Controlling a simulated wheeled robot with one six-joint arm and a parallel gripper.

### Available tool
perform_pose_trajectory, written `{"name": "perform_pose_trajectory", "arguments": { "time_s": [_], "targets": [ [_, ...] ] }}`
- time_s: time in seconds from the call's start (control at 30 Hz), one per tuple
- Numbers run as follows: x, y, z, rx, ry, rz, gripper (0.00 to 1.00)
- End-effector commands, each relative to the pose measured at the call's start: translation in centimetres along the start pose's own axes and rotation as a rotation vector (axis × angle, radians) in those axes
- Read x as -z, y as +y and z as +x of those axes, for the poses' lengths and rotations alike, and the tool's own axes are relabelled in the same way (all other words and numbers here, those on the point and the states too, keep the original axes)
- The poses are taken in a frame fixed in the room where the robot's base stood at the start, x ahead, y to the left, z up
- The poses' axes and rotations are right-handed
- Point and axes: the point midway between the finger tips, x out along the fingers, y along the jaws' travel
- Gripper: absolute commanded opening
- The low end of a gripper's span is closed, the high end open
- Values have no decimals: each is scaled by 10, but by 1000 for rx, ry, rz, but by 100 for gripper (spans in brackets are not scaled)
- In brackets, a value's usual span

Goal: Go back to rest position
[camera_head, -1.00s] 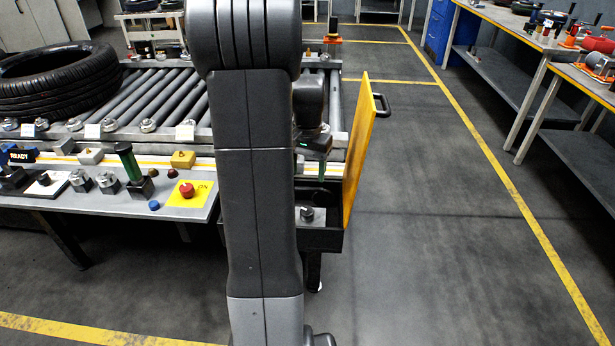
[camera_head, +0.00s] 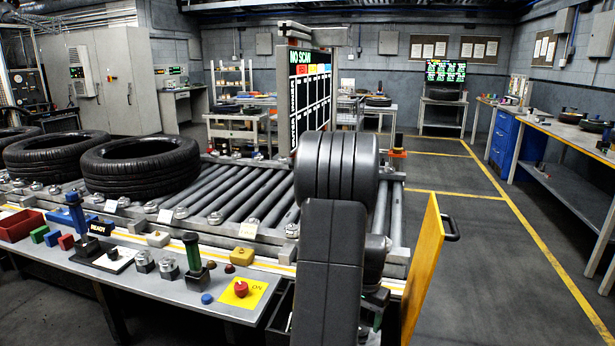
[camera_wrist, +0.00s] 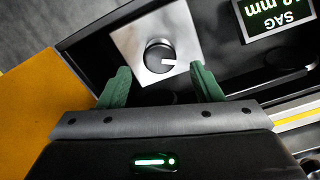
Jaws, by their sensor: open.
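My gripper (camera_wrist: 163,85) shows in the wrist view with its two green fingers apart and nothing between them. Just beyond the fingertips is a black round knob (camera_wrist: 160,56) with a white mark, on a pale square plate (camera_wrist: 180,25). A display (camera_wrist: 276,12) reading SAG and a value in mm is beside it, upside down in this view. Both sit in a dark open box (camera_wrist: 98,43). In the head view my arm hides most of the gripper and the knob. A yellow panel (camera_head: 424,262) with a black handle (camera_head: 452,228) stands upright right of my arm.
Tyres (camera_head: 140,166) lie on the roller conveyor (camera_head: 235,192). The control table (camera_head: 150,290) in front carries a red button on a yellow plate (camera_head: 242,290), levers and knobs. A workbench (camera_head: 560,135) stands at the right. The floor (camera_head: 480,270) between is clear.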

Motion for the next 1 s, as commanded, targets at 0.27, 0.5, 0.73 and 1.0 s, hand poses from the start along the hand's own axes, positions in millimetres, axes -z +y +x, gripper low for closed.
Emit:
{"name": "perform_pose_trajectory", "arguments": {
  "time_s": [0.27, 0.5, 0.73, 1.0],
  "targets": [
    [0, 0, 30, 0, 0, 0, 59],
    [0, 0, 33, 0, 1, -4, 59],
    [0, 0, 31, 1, 1, -3, 59],
    [1, 0, -4, 2, 5, 0, 59]
  ]
}}
